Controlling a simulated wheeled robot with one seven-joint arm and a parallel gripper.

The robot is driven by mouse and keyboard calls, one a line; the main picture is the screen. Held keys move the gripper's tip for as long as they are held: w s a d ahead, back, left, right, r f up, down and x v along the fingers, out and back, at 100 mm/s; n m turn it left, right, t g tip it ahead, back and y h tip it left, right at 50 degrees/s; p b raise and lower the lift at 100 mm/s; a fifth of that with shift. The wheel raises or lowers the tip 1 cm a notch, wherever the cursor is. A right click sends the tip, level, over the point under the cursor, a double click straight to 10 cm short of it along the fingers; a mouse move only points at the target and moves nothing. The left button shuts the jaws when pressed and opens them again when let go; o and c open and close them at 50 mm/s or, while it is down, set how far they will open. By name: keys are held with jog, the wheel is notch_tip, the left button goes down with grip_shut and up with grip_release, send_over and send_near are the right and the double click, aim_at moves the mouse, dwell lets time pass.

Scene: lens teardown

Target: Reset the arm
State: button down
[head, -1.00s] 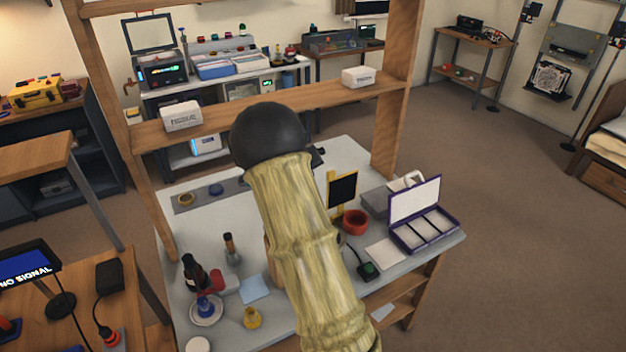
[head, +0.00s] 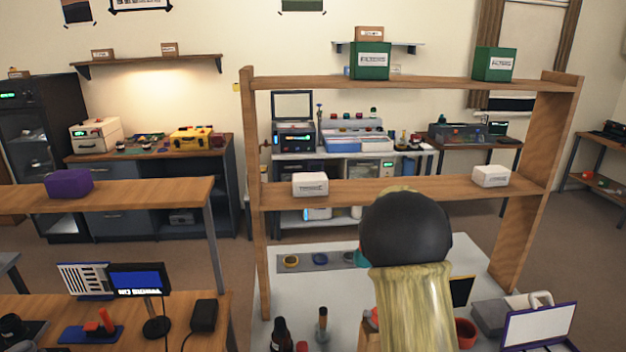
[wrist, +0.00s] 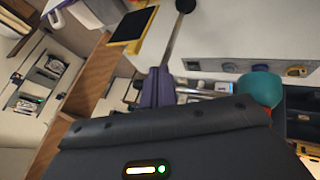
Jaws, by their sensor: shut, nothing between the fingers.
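My arm, with its tan sleeve (head: 412,305) and black rounded joint (head: 405,228), rises over the white workbench (head: 345,290) in the head view. It hides part of the bench, and my gripper is hidden behind it there. In the wrist view my gripper (wrist: 158,80) shows as purple fingers beyond the dark wrist housing. The fingers are shut with nothing between them, and they appear to be over the bench.
A wooden shelf frame (head: 380,193) stands over the bench's back, with white boxes (head: 310,184) on it. A dark bottle (head: 280,336), a red bowl (head: 466,333) and a purple-rimmed case (head: 540,326) are near the arm. A teal round thing (wrist: 261,88) is close in the wrist view.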

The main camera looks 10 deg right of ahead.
jog(key=s+a+f+g+y, duration=0.1)
jog(key=s+a+y, duration=0.1)
jog(key=s+a, duration=0.8)
jog(key=s+a+f+n+y, duration=0.1)
jog(key=s+a+f+y, duration=0.1)
jog(key=s+a, duration=0.8)
jog(key=s+y, duration=0.1)
jog(key=s, duration=0.6)
jog(key=shift+s+g+y, duration=0.15)
jog(key=shift+g+y, duration=0.15)
jog(key=shift+g, duration=0.1)
jog(key=shift+f, duration=0.1)
